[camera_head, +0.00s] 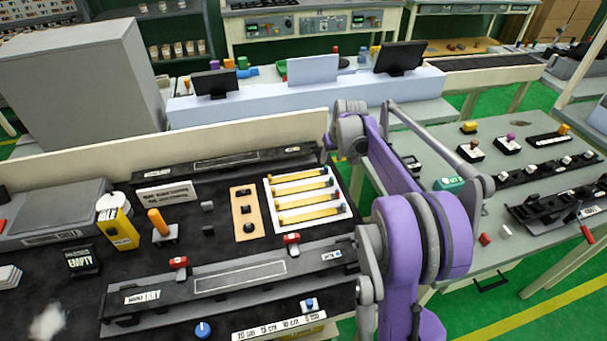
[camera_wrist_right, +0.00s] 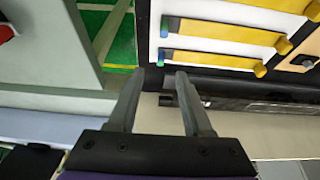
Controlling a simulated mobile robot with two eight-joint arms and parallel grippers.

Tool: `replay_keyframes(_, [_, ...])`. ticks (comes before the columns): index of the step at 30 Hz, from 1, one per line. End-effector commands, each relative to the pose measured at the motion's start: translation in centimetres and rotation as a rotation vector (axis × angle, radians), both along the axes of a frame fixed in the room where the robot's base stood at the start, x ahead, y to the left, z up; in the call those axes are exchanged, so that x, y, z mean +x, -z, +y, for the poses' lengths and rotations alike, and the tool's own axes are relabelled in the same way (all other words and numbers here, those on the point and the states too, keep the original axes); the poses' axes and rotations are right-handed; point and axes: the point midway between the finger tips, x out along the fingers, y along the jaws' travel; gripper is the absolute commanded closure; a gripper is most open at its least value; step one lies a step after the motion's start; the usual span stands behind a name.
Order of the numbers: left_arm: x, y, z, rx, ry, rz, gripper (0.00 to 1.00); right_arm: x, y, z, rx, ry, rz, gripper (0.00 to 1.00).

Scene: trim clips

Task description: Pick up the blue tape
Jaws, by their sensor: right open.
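A white board (camera_head: 270,205) on the black bench top holds several yellow strips with coloured end pieces. In the head view my right arm reaches over the bench's right side and the fingertips are not clear. My left gripper is not in view.
A tan block with black knobs (camera_head: 245,214) lies left of the board. A long grey rail (camera_head: 240,277) with red clips runs in front, and another (camera_head: 235,163) behind. A yellow box (camera_head: 119,232) stands left. A side table (camera_head: 480,190) with fixtures is at right.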

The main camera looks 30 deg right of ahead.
Motion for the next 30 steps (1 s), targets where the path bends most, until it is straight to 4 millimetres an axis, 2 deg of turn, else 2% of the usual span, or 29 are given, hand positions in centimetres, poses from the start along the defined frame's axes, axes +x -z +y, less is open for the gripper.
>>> replay_keyframes(8, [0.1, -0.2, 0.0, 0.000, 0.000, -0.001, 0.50, 1.1, 2.2, -0.2, -0.001, -0.001, -0.001, 0.50])
replay_keyframes(16, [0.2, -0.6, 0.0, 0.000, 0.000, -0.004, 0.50, 2.7, 5.6, -0.6, 0.001, 0.000, -0.001, 0.50])
replay_keyframes(25, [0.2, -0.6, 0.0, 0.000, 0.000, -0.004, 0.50, 2.8, 6.0, -0.7, 0.000, 0.000, 0.000, 0.50])
replay_keyframes(30, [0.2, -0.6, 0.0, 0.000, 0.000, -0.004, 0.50, 2.8, 6.0, -0.7, 0.000, 0.000, 0.000, 0.81])
